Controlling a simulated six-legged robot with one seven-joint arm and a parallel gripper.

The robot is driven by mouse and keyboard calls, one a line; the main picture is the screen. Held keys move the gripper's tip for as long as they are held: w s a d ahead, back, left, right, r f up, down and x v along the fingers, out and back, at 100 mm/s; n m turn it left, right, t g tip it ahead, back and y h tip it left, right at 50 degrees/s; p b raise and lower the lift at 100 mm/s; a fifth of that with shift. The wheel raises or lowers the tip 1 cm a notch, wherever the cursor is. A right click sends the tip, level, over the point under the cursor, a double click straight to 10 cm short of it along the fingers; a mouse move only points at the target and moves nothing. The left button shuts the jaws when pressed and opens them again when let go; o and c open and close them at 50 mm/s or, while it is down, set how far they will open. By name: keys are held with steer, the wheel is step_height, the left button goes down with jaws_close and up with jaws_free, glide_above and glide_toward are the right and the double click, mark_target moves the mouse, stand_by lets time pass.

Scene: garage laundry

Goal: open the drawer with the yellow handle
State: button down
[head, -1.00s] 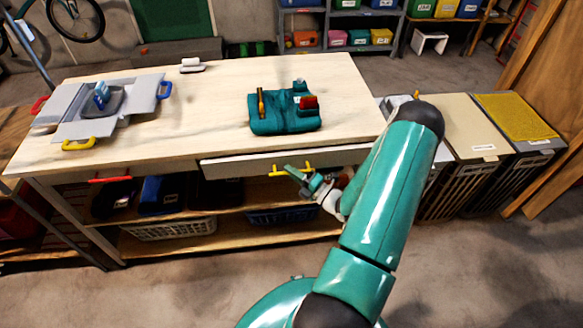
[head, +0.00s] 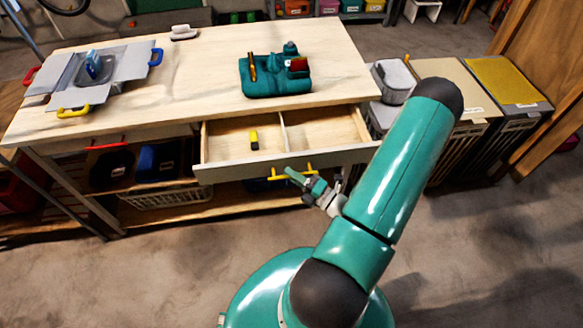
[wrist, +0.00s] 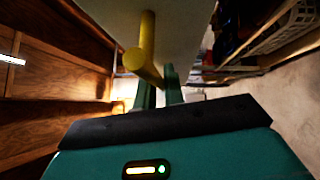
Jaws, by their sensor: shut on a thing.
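The drawer (head: 310,135) under the wooden workbench is pulled well out. A divider splits it into two compartments, and a small yellow and black object (head: 254,139) lies in the left one. The yellow handle (head: 292,174) is on the middle of its front. In the wrist view the handle (wrist: 148,50) is a thick yellow bar close to the fingers. My gripper (head: 290,172) is shut on the handle, its fingertips at the bar. The exact contact is partly hidden.
On the workbench top (head: 200,80) are a teal caddy (head: 275,77), a grey folding box (head: 90,75) and a white block (head: 184,32). A red handle (head: 96,147) shows under the bench's left side. Bins (head: 505,80) stand at right. Floor in front is clear.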

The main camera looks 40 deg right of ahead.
steer(key=shift+s+a, duration=0.1)
steer(key=shift+s, duration=0.05)
steer(key=c, duration=1.5)
jaws_free()
steer(key=v, duration=1.4)
